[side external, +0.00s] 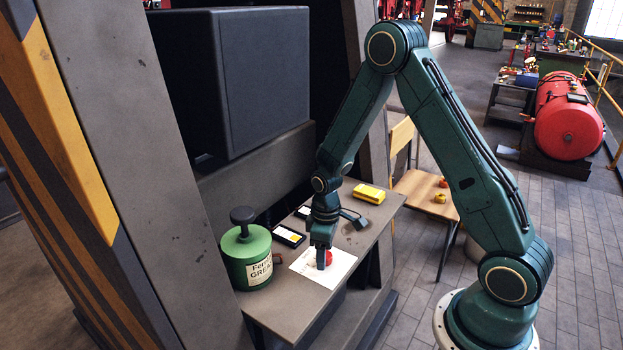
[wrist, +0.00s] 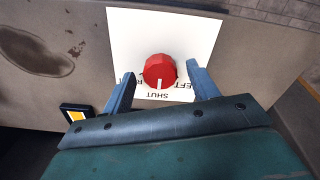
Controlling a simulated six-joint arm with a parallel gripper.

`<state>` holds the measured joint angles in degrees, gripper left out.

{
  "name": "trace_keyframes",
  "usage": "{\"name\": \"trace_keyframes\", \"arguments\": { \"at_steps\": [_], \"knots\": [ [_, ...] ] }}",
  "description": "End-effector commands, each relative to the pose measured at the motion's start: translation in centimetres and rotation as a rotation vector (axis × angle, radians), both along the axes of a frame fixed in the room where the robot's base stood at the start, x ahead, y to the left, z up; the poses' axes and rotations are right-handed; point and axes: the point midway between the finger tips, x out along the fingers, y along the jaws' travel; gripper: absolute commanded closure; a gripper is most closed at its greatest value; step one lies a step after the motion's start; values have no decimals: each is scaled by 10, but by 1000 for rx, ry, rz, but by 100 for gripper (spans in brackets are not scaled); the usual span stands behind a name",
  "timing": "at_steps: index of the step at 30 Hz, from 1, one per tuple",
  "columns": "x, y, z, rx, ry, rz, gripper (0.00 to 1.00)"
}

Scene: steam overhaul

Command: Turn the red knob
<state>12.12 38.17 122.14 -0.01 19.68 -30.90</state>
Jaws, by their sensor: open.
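The red knob (wrist: 159,70) sits on a white card (wrist: 190,25) with printed words, among them "SHUT", partly hidden by my gripper. A pale mark on the knob points toward "SHUT" at the bottom of the wrist view. My gripper (wrist: 158,86) is open, with one finger on either side of the knob's near part. I cannot tell whether the fingers touch it. In the side view the knob (side external: 328,258) shows partly behind my gripper (side external: 321,261), which points down at the card (side external: 335,274) on the bench.
A green grease can (side external: 246,262) stands on the bench left of the card. A big dark box (side external: 262,80) overhangs the bench's rear. The bench's front right is clear.

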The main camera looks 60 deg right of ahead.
Motion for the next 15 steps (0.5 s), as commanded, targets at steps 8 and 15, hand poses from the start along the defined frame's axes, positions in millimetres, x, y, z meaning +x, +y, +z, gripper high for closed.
{"name": "trace_keyframes", "arguments": {
  "at_steps": [8,15],
  "knots": [
    [0,0,-3,0,-1,0,41],
    [0,0,-3,0,0,0,68]
  ]
}}
